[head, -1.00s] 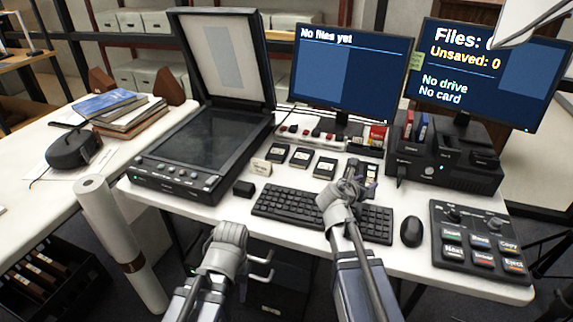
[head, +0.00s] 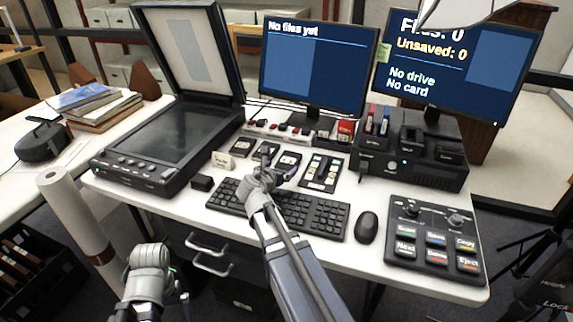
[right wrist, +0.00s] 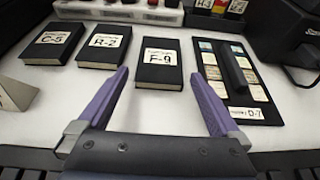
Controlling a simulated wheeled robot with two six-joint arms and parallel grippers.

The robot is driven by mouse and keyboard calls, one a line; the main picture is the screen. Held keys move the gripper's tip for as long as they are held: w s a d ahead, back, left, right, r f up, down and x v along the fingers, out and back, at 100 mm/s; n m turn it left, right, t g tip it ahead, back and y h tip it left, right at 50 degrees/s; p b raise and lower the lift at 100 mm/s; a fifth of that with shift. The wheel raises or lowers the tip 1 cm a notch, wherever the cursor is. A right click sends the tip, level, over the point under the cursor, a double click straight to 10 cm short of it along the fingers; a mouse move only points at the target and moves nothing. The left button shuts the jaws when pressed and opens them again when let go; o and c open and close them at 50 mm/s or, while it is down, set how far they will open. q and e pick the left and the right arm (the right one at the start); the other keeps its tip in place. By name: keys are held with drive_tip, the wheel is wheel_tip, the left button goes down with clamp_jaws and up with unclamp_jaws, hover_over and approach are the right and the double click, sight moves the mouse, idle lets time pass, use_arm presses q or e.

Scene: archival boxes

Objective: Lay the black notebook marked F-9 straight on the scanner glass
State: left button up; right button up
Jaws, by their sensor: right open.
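The black notebook marked F-9 (right wrist: 161,65) lies flat on the white desk, its white label up. It also shows in the head view (head: 290,159), at the right end of a row of black notebooks. My right gripper (right wrist: 160,78) is open and empty. In the right wrist view its purple fingers spread to either side of F-9's near part, with no contact visible. The scanner glass (head: 178,130) is bare, under a raised lid (head: 190,50), left of the notebooks. My left gripper (head: 178,292) is low in the head view; its jaws are unclear.
Notebooks R-2 (right wrist: 104,45) and C-5 (right wrist: 51,43) lie left of F-9. A black holder marked D-7 (right wrist: 240,85) is close on its right. A small sign (head: 223,160) and keyboard (head: 290,208) are in front; a tray of small items (head: 290,132) is behind.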

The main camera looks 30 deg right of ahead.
sight(287, 161)
drive_tip(key=b+x, duration=0.1)
drive_tip(key=x, duration=0.4)
drive_tip(key=shift+w+d+r+b, duration=0.1)
drive_tip(key=shift+w+d+b, duration=0.05)
drive_tip(key=shift+b, duration=0.2)
drive_tip(key=shift+r, duration=0.1)
drive_tip(key=shift+c, duration=0.5)
drive_tip(key=c, duration=1.1)
wheel_tip(287, 161, up, 10)
drive_tip(key=p, duration=1)
